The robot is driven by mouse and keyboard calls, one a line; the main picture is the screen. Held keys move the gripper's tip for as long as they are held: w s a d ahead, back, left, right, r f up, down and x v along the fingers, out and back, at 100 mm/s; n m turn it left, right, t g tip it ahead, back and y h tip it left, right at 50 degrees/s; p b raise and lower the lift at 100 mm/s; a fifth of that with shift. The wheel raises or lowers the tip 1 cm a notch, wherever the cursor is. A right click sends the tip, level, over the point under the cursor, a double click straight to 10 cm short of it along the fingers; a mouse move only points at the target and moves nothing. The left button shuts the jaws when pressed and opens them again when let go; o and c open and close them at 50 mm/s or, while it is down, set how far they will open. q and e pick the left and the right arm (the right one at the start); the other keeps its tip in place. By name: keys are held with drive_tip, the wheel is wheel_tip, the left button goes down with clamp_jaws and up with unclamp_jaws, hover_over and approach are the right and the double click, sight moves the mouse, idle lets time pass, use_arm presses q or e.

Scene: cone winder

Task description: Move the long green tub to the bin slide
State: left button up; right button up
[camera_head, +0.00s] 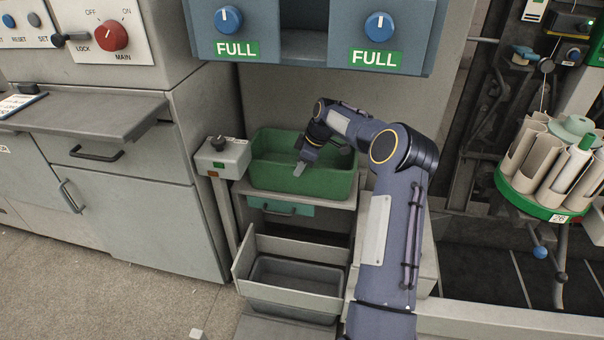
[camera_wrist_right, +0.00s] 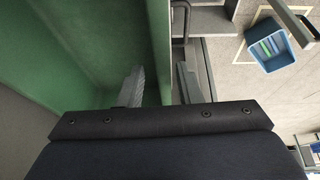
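The long green tub (camera_head: 325,186) stands upright on a shelf in the middle of the head view. It looks empty. It also fills the left of the right wrist view (camera_wrist_right: 95,50). My right gripper (camera_head: 299,169) points down at the tub's near side. In the right wrist view the gripper (camera_wrist_right: 160,88) is open, with one finger inside the tub and the other outside. The tub's wall lies between the fingers, with a gap visible. Which part is the bin slide I cannot tell for sure; a grey open-topped tray (camera_head: 290,250) sits below the shelf. My left gripper is out of view.
A small control box (camera_head: 222,157) on a post stands close to the tub's left. A blue panel (camera_head: 310,57) marked FULL overhangs behind. A green carousel (camera_head: 540,205) with cones is at right. A blue bin (camera_wrist_right: 270,45) shows on the floor in the wrist view.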

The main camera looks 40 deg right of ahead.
sight(297, 188)
drive_tip(key=x, duration=0.3)
drive_tip(key=shift+r, duration=0.1)
drive_tip(key=shift+a, duration=0.1)
drive_tip(key=shift+c, duration=0.2)
clamp_jaws()
idle(1.0)
